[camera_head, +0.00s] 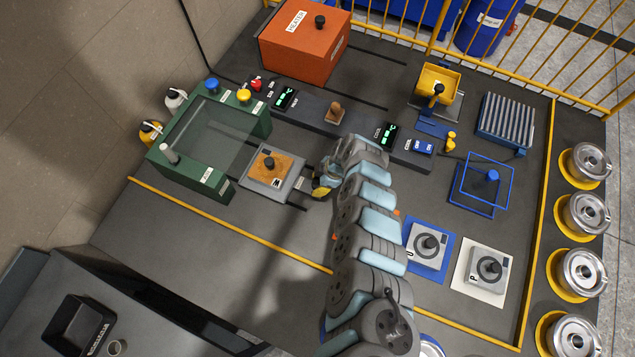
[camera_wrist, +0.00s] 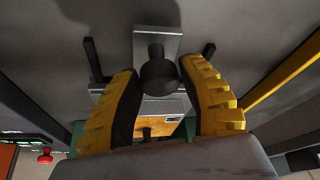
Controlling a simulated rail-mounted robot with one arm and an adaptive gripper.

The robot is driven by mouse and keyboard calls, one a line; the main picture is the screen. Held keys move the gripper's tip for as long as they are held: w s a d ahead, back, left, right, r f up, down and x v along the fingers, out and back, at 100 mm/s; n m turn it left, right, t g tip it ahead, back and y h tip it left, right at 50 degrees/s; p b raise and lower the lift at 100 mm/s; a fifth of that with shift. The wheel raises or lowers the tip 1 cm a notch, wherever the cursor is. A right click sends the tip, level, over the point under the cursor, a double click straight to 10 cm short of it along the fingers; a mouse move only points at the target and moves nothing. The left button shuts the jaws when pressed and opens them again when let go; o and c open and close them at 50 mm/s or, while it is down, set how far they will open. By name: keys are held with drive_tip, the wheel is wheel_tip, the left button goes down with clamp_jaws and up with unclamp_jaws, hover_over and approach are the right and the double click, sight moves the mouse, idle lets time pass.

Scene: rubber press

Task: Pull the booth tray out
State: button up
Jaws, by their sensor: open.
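The booth tray (camera_head: 256,181) is a grey plate in front of the green booth (camera_head: 205,178). It carries an orange-brown block with a dark knob on top. My gripper (camera_head: 323,187) is just right of the tray, at its handle side. In the wrist view, a dark round handle knob (camera_wrist: 158,77) on a grey bracket (camera_wrist: 158,38) sits between the two yellow fingers of my open gripper (camera_wrist: 157,70). The fingers flank the knob; firm contact cannot be told. The tray edge (camera_wrist: 150,108) shows beyond the knob. In the head view, the handle is hidden by my gripper.
Dark rails run under the tray. A control strip (camera_head: 310,108) with displays lies behind my gripper, and an orange heater (camera_head: 303,45) stands behind it. A blue wire frame (camera_head: 482,187) and two knobbed plates lie to the right. The bench in front of the tray is clear.

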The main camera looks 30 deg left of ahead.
drive_tip(key=o, duration=0.3)
drive_tip(key=v, duration=1.2)
drive_tip(key=shift+w, duration=0.1)
idle(0.6)
